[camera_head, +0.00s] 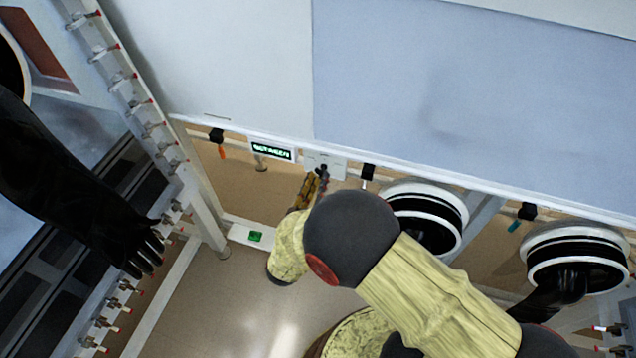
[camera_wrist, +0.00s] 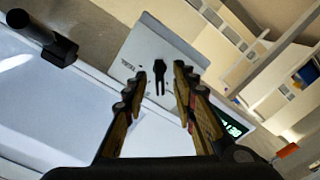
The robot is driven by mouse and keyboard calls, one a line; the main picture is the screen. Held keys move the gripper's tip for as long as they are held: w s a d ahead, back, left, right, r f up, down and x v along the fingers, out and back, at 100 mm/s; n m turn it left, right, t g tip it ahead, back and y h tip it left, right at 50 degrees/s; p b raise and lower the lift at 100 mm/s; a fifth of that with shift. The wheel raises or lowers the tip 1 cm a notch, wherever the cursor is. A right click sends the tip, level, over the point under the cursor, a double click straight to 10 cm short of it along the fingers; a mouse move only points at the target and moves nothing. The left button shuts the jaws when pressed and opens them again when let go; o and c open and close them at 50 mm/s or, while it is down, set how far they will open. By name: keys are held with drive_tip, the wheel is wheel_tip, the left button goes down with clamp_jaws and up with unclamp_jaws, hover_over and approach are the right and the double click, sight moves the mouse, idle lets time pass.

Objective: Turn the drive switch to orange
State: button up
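A pale plate (camera_wrist: 150,45) with a black switch knob (camera_wrist: 161,74) is in the middle of the wrist view; its small lettering is too blurred to read. The knob's pointed end is toward the picture's bottom, and no orange mark shows on the plate. My gripper (camera_wrist: 160,95) is open, its two fingers either side of the knob in the picture; contact cannot be told. In the head view the plate (camera_head: 340,164) is on the front panel below the large pane, and my gripper (camera_head: 318,180) is close to it, hiding part of it.
A display with green text (camera_head: 271,151) is left of the plate. A black fitting with an orange end (camera_head: 221,152) is further left; one with a white end (camera_head: 367,176) is close right. Black-and-white glove ports (camera_head: 425,215) are further right. A green button (camera_head: 255,236) is below.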

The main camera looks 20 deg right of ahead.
drive_tip(key=shift+w+d, duration=0.1)
drive_tip(key=shift+w, duration=0.05)
drive_tip(key=shift+c, duration=0.7)
clamp_jaws()
